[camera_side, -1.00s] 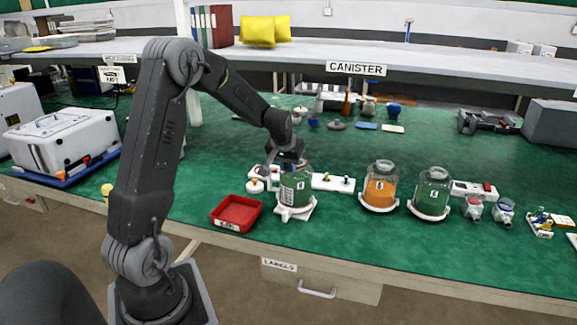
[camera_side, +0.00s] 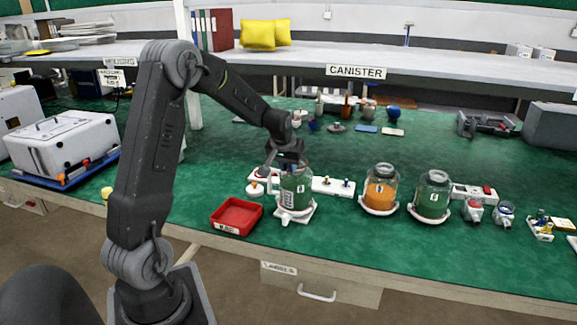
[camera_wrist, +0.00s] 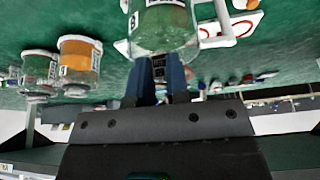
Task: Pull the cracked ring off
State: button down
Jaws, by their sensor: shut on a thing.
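A glass canister with green contents (camera_side: 296,190) stands upright on a white base at the middle of the bench in the side view. It also shows upside down at the top of the wrist view (camera_wrist: 165,28). My gripper (camera_side: 289,163) is at the canister's top, pointing down. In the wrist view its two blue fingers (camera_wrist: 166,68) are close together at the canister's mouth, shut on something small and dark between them. I take this to be the cracked ring, but its outline and any crack are hidden by the fingers and glass.
A red tray (camera_side: 236,213) lies left of the canister, near the bench's front edge. An orange canister (camera_side: 380,190) and another green canister (camera_side: 432,196) stand to the right. A white strip (camera_side: 335,186) lies just behind.

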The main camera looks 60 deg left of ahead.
jog(key=shift+r, duration=0.1)
jog(key=shift+r, duration=0.35)
jog(key=shift+r, duration=0.35)
jog(key=shift+r, duration=0.35)
jog(key=shift+r, duration=0.35)
jog(key=shift+r, duration=0.75)
jog(key=shift+r, duration=0.3)
jog(key=shift+r, duration=0.75)
jog(key=shift+r, duration=0.45)
